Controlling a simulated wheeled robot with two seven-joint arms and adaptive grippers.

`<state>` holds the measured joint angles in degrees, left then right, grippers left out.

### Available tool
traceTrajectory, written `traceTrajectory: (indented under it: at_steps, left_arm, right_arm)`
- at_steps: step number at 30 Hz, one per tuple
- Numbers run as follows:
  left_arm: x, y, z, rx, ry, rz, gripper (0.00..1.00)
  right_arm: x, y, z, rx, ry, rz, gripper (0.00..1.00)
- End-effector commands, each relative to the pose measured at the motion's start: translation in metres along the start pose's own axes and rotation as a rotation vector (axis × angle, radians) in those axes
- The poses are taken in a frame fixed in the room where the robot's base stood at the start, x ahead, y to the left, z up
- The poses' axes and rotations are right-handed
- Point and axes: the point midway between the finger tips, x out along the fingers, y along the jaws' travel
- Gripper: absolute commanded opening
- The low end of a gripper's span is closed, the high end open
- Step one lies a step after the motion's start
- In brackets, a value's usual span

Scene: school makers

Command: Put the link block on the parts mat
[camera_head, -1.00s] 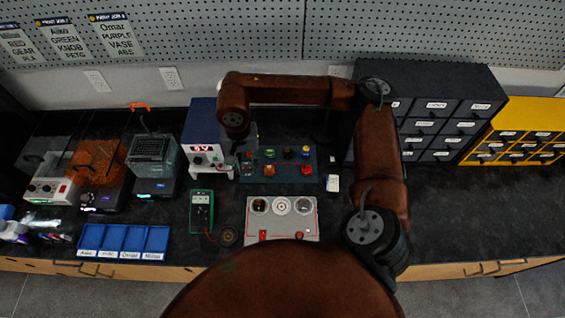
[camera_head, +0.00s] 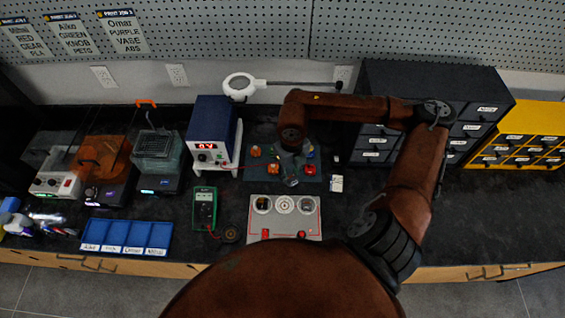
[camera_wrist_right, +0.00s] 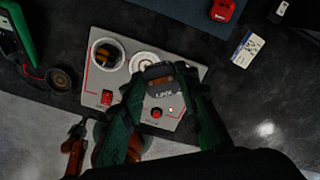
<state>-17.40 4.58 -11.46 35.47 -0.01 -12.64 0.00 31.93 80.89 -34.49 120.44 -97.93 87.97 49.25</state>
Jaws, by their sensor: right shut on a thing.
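The link block (camera_wrist_right: 161,89) is dark, with a "LINK" label and an orange-brown part. In the right wrist view it sits between the two fingers of my right gripper (camera_wrist_right: 165,100), which is shut on it. Behind it in that view is the grey panel with round dials. In the head view my right gripper (camera_head: 290,180) hangs over the front part of the dark blue parts mat (camera_head: 254,176); its height is hard to tell. The mat bears several coloured blocks, such as an orange one (camera_head: 256,151) and a red one (camera_head: 309,169). My left gripper is not in view.
The grey dial panel (camera_head: 284,230) lies in front of the mat. A power supply (camera_head: 209,140) and a green multimeter (camera_head: 204,207) stand left. A white card (camera_head: 336,183) lies right of the mat. A white ring lamp (camera_head: 240,86) stands behind. Counter at far right is clear.

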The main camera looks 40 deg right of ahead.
Motion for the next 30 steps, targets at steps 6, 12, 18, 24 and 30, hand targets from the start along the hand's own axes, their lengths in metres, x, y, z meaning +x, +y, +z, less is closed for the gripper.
traceTrajectory:
  at_steps: [6,12,18,24,30]
  left_arm:
    - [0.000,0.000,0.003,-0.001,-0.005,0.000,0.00]
    - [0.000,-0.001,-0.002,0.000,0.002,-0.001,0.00]
    - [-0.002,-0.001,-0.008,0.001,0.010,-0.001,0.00]
    - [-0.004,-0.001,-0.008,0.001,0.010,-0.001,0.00]
    - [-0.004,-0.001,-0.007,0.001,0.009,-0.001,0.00]
  right_arm:
    - [0.007,-0.017,-0.015,0.426,0.001,-0.002,0.10]
    - [0.010,-0.024,-0.018,0.599,-0.001,0.000,0.10]
    - [0.024,-0.036,0.012,0.622,-0.002,0.002,0.10]
    - [0.045,-0.054,0.055,0.619,-0.001,0.003,0.10]
    - [0.080,-0.068,0.086,0.617,0.001,0.001,0.10]
